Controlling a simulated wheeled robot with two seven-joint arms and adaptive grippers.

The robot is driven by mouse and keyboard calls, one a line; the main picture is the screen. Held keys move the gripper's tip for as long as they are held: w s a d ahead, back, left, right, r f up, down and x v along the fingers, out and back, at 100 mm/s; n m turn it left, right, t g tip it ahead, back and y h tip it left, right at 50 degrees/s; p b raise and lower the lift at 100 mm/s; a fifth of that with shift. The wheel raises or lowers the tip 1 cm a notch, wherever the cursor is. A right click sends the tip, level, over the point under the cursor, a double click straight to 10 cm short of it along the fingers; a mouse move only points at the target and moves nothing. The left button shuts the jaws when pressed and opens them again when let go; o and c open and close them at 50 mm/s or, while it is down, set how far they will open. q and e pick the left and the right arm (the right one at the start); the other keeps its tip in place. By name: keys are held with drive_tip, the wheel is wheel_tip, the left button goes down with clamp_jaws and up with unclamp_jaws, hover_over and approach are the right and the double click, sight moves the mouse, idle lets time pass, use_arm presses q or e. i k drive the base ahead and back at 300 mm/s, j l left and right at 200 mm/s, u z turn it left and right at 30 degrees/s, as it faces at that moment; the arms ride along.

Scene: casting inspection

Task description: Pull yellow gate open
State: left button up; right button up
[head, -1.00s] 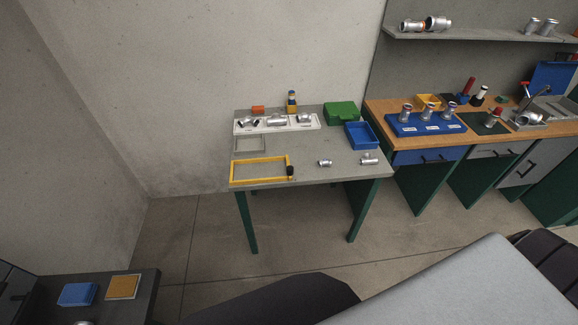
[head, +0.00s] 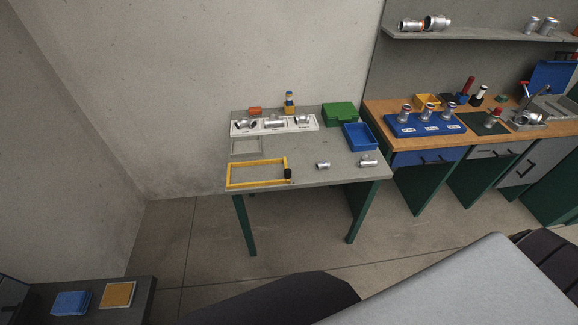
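A yellow rectangular frame (head: 258,184), the only gate-like yellow thing in view, is at the front left of the grey table (head: 322,174). A black knob (head: 288,174) is at its right end. I cannot tell from here whether it stands open or closed. Neither of my grippers is in view, and nothing is seen touching the frame.
The table also bears a white tray (head: 242,133) with metal fittings, a green case (head: 340,114), a blue bin (head: 359,144) and two loose fittings. A wooden workbench (head: 384,116) stands to the right. Bare floor (head: 216,235) lies before the table.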

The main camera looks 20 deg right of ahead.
sight(287, 172)
drive_tip(key=i+l+z, duration=0.3)
drive_tip(key=i, duration=0.45)
drive_tip(key=i+l+z, duration=0.15)
drive_tip(key=i+l, duration=0.1)
drive_tip(key=i, duration=0.1)
